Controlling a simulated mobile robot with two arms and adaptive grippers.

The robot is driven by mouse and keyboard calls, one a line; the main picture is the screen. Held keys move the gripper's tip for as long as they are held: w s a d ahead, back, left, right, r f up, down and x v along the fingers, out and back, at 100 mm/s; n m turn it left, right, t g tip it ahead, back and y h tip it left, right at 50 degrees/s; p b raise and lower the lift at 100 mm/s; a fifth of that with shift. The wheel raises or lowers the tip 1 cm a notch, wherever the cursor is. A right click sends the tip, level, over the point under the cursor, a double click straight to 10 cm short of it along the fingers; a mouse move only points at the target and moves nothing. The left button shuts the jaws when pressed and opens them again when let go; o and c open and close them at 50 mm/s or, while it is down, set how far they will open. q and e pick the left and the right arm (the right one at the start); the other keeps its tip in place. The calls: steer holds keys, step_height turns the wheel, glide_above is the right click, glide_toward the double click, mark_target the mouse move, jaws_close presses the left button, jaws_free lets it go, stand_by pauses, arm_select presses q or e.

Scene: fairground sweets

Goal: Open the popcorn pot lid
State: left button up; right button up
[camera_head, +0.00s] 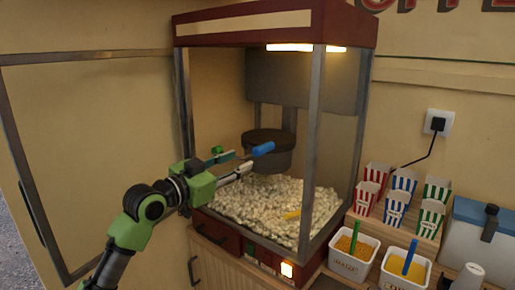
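A dark grey popcorn pot (276,160) hangs inside the popcorn machine, above the heaped popcorn. Its dark lid (268,135) sits flat on top and looks shut. A blue handle (263,149) sticks out at the front of the pot, towards the left. My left gripper (243,161), with a green body, reaches in from the left through the machine's open front. Its fingers appear apart, with their tips just left of the blue handle. I cannot tell whether they touch it. My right gripper is not in view.
The machine's glass door (22,175) is swung open to the left. A metal corner post (310,150) stands right of the pot. Striped boxes (396,207) and sauce tubs (353,258) stand at the right.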

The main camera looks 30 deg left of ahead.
mark_target(255, 152)
arm_select(q)
steer(key=w+p, duration=0.1)
steer(key=w, duration=0.1)
steer(key=w+p, duration=0.1)
steer(key=w, duration=0.5)
steer(key=shift+w+d+r+p, duration=0.1)
steer(key=shift+d+r+p, duration=0.05)
steer(key=shift+d+p, duration=0.25)
steer(key=shift+w+d, duration=0.1)
steer(key=shift+w, duration=0.55)
jaws_close()
